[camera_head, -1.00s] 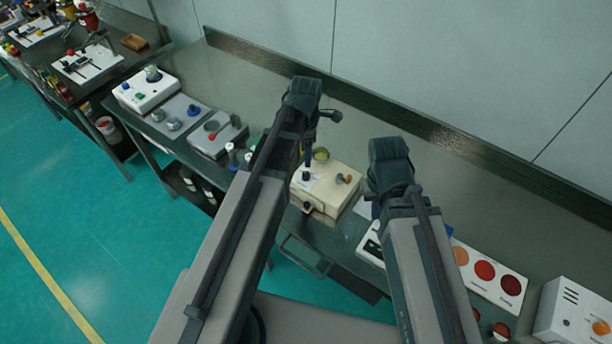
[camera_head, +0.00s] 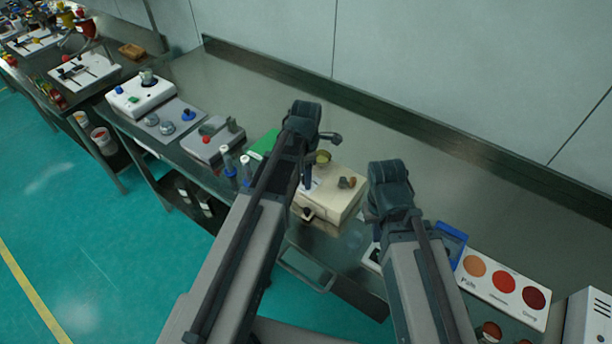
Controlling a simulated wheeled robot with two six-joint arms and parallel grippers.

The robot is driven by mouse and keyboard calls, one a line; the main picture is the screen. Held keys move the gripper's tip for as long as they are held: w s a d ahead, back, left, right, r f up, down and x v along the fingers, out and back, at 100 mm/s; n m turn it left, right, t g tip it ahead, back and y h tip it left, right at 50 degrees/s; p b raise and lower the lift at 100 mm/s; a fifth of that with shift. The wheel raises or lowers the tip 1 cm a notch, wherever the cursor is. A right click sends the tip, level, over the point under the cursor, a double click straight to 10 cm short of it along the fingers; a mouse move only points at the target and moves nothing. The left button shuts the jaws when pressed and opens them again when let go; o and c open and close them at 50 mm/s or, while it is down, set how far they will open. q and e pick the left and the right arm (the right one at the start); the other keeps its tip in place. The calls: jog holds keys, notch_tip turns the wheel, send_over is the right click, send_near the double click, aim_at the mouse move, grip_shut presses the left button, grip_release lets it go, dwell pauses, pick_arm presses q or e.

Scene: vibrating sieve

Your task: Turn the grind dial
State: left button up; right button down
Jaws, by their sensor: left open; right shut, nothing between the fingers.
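A cream grinder-like box (camera_head: 331,201) stands on the steel bench in the middle, with a small drawer at its front. A brass cup (camera_head: 323,157) is at its back and a small brown-and-grey knob (camera_head: 347,183) is on its top. I cannot tell which fitting is the grind dial; my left gripper covers the box's left top. My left gripper (camera_head: 308,178) is open and points down over that part; contact cannot be seen. My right gripper (camera_head: 373,222) is shut and empty, to the right of the box, with its tips mostly hidden.
A blue tray (camera_head: 451,238) and a colour chart (camera_head: 504,290) with three discs lie to the right. Blue-based bottles (camera_head: 228,162), a grey device (camera_head: 211,140) and a white device (camera_head: 141,94) stand to the left. The bench's back strip (camera_head: 480,157) is clear.

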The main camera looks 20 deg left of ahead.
pick_arm(q)
grip_shut()
jog(key=shift+m, duration=0.3)
jog(key=m, duration=0.4)
jog(key=shift+m, duration=0.4)
jog(key=m, duration=1.2)
jog(key=shift+m, duration=0.4)
jog(key=m, duration=0.5)
jog(key=shift+m, duration=0.4)
